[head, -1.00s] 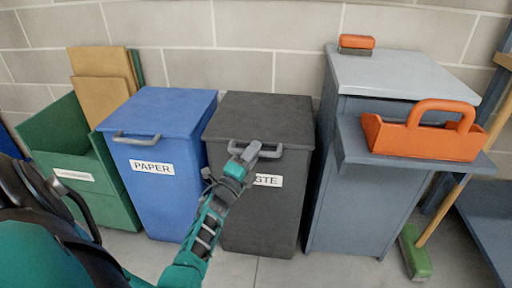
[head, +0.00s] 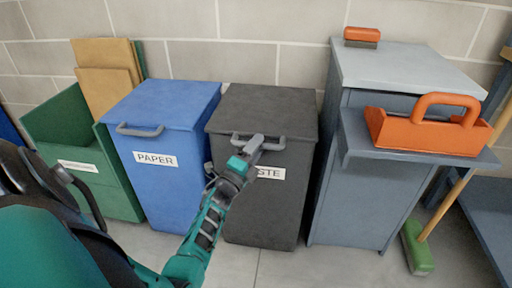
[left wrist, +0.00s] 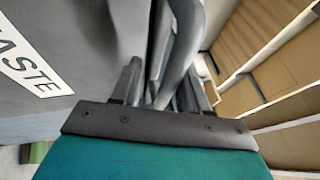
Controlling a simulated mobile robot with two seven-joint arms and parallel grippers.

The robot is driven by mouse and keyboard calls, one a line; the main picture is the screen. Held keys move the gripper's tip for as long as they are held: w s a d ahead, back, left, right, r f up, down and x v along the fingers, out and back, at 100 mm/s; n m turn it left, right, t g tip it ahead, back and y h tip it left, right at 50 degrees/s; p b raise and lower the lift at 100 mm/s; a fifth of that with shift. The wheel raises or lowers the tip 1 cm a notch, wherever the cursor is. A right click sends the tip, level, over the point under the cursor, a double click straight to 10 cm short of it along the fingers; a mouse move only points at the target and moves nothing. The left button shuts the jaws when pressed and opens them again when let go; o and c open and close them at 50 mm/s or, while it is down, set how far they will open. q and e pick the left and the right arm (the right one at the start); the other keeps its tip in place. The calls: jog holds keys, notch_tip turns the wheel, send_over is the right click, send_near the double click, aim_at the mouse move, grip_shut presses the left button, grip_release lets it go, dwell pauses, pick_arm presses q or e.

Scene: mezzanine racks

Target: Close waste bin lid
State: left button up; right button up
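The dark grey waste bin (head: 262,205) stands in the middle of the row, with a white label partly hidden by my left gripper. Its lid (head: 265,108) lies flat on top and looks closed. A grey handle (head: 276,143) sits at the lid's front edge. My left gripper (head: 249,149) is at the left part of this handle. In the left wrist view, the fingers of my left gripper (left wrist: 166,88) stand apart, with the grey handle (left wrist: 183,45) between or just beyond them. I cannot tell whether they touch it. My right gripper is not in view.
A blue paper bin (head: 160,170) stands left of the waste bin, and a green bin (head: 105,190) with cardboard is further left. A grey-blue cabinet (head: 365,205) stands close on the right, with an orange tool carrier (head: 430,133) on its shelf. A green broom (head: 418,248) leans beyond.

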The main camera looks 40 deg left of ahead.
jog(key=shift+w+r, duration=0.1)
pick_arm(q)
jog(key=p+v, duration=0.2)
jog(key=v, duration=1)
jog(key=shift+s, duration=0.4)
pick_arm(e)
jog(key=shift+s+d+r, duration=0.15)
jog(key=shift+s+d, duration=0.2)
pick_arm(q)
jog(key=shift+d, duration=0.1)
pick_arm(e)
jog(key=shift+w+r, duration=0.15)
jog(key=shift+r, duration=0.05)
